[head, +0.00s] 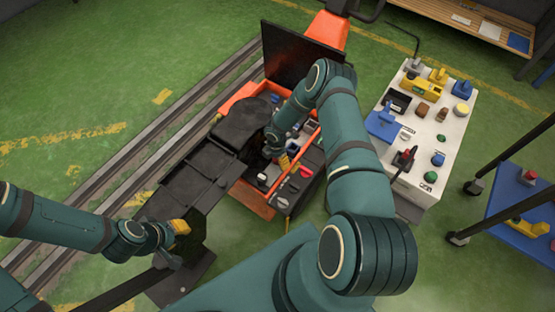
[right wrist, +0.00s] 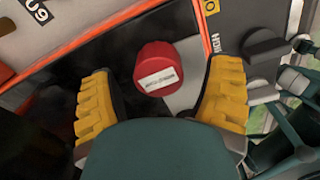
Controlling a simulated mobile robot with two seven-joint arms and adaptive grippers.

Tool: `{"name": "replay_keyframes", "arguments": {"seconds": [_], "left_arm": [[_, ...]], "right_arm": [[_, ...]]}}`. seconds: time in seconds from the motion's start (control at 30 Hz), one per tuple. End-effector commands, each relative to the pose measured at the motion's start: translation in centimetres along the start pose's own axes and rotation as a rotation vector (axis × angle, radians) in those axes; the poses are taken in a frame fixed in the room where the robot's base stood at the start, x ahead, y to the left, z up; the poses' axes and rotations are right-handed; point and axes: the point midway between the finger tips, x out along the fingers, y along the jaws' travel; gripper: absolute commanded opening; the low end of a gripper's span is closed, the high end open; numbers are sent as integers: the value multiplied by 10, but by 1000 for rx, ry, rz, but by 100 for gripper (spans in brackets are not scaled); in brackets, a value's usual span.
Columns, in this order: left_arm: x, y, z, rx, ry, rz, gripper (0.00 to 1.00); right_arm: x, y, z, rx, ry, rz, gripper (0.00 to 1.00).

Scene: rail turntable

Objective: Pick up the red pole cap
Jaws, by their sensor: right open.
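The red pole cap (right wrist: 157,68) shows in the right wrist view as a short red cylinder with a white printed label. My right gripper (right wrist: 162,78) is open, with one yellow finger on each side of the cap and a visible gap on both sides. In the head view my right gripper (head: 281,161) reaches down into the orange-edged box; I cannot make out the cap for certain there. My left gripper (head: 177,243) is at the left, by the dark metal structure; its finger opening is not clear.
The orange box (head: 255,201) holds several small parts beneath an upright dark lid (head: 298,55). A white-topped cart (head: 437,150) with several coloured fittings stands to the right. A blue cart (head: 515,195) is at far right. Rails (head: 165,140) cross the green floor at left.

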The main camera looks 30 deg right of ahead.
Motion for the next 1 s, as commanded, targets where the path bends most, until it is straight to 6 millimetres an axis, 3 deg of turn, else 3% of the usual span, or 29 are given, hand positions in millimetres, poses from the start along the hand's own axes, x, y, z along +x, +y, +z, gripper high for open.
{"name": "replay_keyframes", "arguments": {"seconds": [0.17,0.3,0.33,0.73,1.0], "left_arm": [[-1,0,0,0,0,0,28],[-1,0,0,0,0,0,28],[-1,0,0,0,0,0,28],[-2,1,0,0,-1,0,28],[-15,6,1,-1,-7,0,28]], "right_arm": [[-1,0,0,0,0,1,79],[-1,0,0,0,0,0,29],[-1,0,0,0,0,1,25],[-6,1,0,0,-1,1,25],[-54,1,1,-1,-2,2,25]]}}
